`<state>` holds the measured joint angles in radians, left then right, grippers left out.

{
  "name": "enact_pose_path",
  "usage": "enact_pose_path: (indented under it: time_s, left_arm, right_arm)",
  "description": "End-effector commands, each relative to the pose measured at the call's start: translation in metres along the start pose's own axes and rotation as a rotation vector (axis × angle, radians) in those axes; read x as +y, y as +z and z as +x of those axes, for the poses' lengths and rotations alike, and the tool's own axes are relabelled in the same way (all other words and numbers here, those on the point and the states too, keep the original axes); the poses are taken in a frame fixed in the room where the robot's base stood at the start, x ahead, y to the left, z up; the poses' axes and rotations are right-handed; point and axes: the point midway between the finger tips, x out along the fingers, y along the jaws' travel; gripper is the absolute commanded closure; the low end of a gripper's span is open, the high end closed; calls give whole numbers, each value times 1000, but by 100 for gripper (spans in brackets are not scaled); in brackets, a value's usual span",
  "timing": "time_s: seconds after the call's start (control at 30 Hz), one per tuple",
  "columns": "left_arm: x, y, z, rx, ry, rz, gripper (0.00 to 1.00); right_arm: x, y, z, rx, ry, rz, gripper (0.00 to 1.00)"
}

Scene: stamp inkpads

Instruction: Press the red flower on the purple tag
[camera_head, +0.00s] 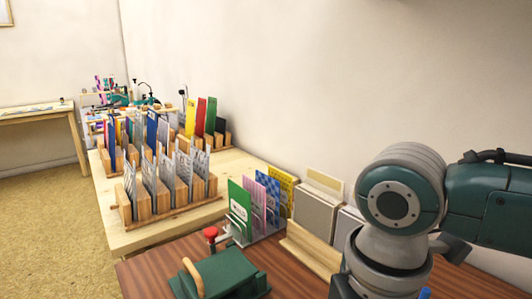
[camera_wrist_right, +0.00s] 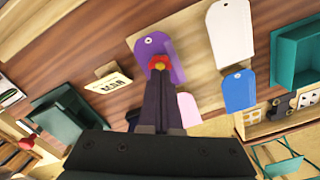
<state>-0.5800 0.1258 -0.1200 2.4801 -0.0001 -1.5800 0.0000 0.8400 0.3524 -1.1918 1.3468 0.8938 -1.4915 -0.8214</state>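The purple tag (camera_wrist_right: 152,43) lies flat on a cream mat at the top of the right wrist view, its eyelet toward the upper left. My right gripper (camera_wrist_right: 160,72) points at it with its dark fingers close together. A red flower piece (camera_wrist_right: 161,62) with a yellow centre sits at the fingertips, over the tag's lower part. The fingers look shut on it, and I cannot tell whether it touches the tag. The head view shows neither the tag nor the right fingers, only my right arm. My left gripper is in neither view.
A white tag (camera_wrist_right: 229,35), a blue tag (camera_wrist_right: 238,90) and a pink tag (camera_wrist_right: 189,106) lie near the purple one. A teal tray (camera_wrist_right: 296,55) is at the right. A small lettered sign (camera_wrist_right: 112,83) stands at the left. A green press (camera_head: 218,275) stands on the brown table.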

Motion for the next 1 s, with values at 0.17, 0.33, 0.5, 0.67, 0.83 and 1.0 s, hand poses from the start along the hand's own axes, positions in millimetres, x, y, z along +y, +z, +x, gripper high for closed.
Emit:
enact_pose_path:
  time_s: [0.17, 0.33, 0.5, 0.67, 0.83, 1.0]
  left_arm:
    - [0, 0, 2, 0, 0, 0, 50]
    - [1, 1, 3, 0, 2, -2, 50]
    - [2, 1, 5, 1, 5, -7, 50]
    - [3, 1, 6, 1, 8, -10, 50]
    - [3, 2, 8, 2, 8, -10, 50]
    - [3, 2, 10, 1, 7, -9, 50]
  right_arm:
    - [0, 0, 2, 0, 0, 0, 100]
    - [0, 0, 5, 0, 0, 0, 100]
    - [0, 0, 8, 0, 0, 0, 100]
    - [0, 0, 10, 0, 0, 0, 100]
    - [0, 0, 13, 0, 0, 0, 100]
    - [0, 0, 15, 0, 0, 0, 100]
